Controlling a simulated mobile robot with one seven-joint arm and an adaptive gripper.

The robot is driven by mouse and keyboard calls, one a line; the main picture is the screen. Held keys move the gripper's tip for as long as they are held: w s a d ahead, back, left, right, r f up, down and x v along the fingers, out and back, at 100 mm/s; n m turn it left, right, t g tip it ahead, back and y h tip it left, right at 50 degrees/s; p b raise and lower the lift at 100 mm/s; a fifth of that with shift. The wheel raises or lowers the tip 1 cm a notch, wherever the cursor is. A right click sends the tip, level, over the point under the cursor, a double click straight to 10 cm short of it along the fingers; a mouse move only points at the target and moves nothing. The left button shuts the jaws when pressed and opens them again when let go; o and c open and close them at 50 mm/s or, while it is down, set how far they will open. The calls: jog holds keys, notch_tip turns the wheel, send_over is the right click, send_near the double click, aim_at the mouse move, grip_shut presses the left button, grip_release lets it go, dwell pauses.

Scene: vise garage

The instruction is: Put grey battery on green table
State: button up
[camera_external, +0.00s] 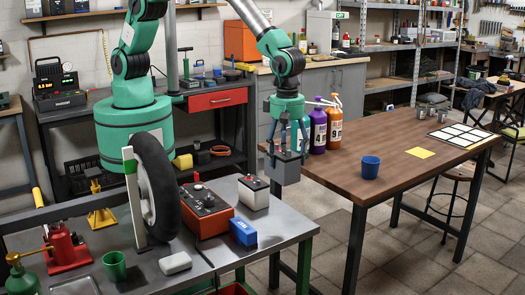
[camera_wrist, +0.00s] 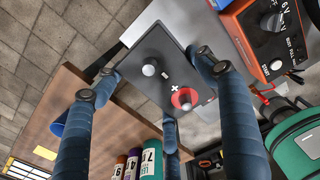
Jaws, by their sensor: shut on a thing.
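The grey battery (camera_external: 286,172) hangs from my gripper (camera_external: 288,153), in the air between the metal bench and the wooden table. In the wrist view my gripper's blue fingers close around the battery (camera_wrist: 150,95); its dark top shows a plain terminal and a red-ringed one with a plus sign. The metal-topped bench (camera_external: 285,223) on the left has green at its legs and frame; I cannot tell whether it is the green table. The wooden table (camera_external: 415,155) has a brown top.
A white battery (camera_external: 253,194), an orange charger (camera_external: 205,212), a blue box (camera_external: 243,232) and a tyre (camera_external: 158,185) stand on the metal bench. The wooden table carries several bottles (camera_external: 319,130), a blue cup (camera_external: 370,167) and a yellow sheet (camera_external: 420,153). Its middle has free room.

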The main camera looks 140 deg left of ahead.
send_over(284, 222)
notch_tip(284, 222, down, 6)
jog(key=shift+w, duration=0.1)
dwell(0.6)
notch_tip(284, 222, down, 6)
jog(key=shift+b, duration=0.4)
jog(key=shift+f, duration=0.2)
jog(key=shift+f, duration=1.85)
jog(key=shift+f+b, duration=0.1)
jog(key=shift+b, duration=0.2)
jog(key=o, duration=2)
jog(key=shift+c, duration=0.2)
notch_tip(284, 222, up, 12)
jog(key=shift+r+p, duration=0.1)
jog(key=shift+p, duration=0.75)
